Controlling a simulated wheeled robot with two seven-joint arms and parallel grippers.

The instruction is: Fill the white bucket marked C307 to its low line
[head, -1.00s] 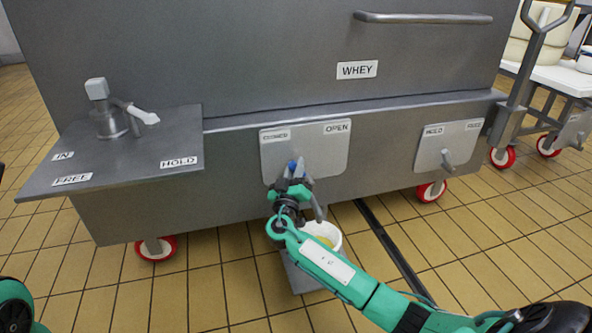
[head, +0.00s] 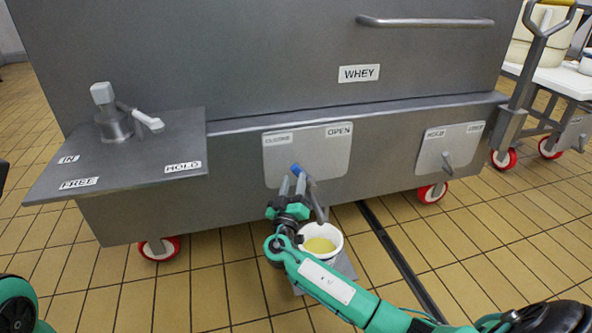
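A white bucket (head: 335,247) stands on the floor-level grey plate (head: 345,268) below the vat's valve; pale yellow liquid shows inside. Its marking and low line are not readable. The blue valve lever (head: 308,180) is in front of a plate (head: 330,160) labelled CLOSED at left and OPEN at right. A grey spout (head: 319,208) angles down towards the bucket; no stream can be made out. My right gripper (head: 293,181) is at the lever's left end, its two fingers apart; whether they touch the lever is unclear. My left gripper is out of view.
The grey vat marked WHEY (head: 358,73) fills the back, on red-wheeled casters. A side shelf (head: 120,165) at left holds a lever fixture labelled IN, FREE and HOLD. A second lever plate (head: 450,147) and a white-topped cart (head: 560,78) are at right. The tiled floor in front is open.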

